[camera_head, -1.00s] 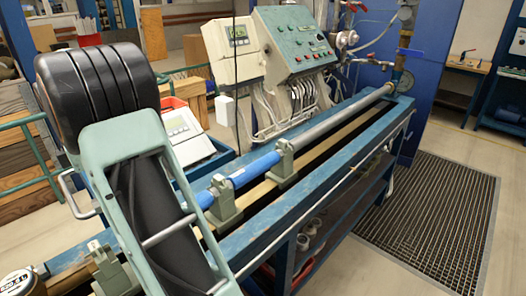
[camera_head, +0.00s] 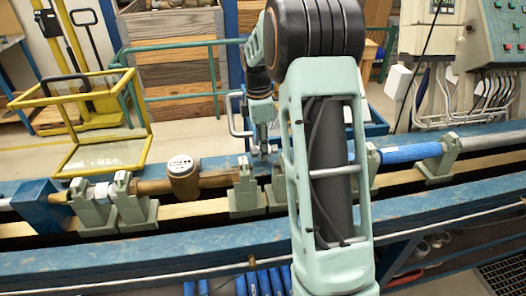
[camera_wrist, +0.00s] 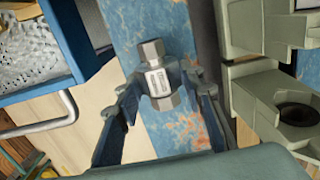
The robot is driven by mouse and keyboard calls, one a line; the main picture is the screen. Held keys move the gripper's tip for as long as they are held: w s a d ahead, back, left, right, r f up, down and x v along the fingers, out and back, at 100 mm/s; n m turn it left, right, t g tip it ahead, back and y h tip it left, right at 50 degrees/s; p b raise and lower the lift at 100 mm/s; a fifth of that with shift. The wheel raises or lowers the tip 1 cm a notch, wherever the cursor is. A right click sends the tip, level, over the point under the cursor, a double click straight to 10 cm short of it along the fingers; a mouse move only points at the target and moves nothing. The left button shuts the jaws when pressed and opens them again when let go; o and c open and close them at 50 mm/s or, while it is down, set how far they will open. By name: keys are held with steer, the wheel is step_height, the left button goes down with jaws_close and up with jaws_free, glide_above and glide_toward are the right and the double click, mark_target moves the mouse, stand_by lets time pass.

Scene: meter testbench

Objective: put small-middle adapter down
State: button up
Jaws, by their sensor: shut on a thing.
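The small-middle adapter (camera_wrist: 157,76), a short silver metal fitting with hex-shaped ends and a label, is between the two fingers of my gripper (camera_wrist: 158,85) in the wrist view. The gripper is shut on it. Below the adapter is a worn blue bench surface (camera_wrist: 185,130); I cannot tell whether they touch. In the head view my gripper (camera_head: 262,140) is over the back part of the bench, behind the pipe supports. The adapter is too small to make out there.
Grey-green pipe supports (camera_head: 246,187) stand along the bench, close to the gripper's right in the wrist view (camera_wrist: 265,35). A brass meter (camera_head: 183,178) lies in the line on the left, a blue pipe (camera_head: 405,153) on the right. A blue tray (camera_wrist: 85,45) is at the wrist view's left.

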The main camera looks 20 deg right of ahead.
steer(key=shift+f, duration=0.9)
steer(key=shift+f, duration=0.15)
steer(key=o, duration=1.4)
steer(key=shift+o, duration=0.2)
steer(key=r, duration=1.2)
steer(key=shift+w+a+r+p, duration=0.1)
steer(key=shift+a+r+p, duration=0.05)
steer(key=shift+a+p, duration=0.15)
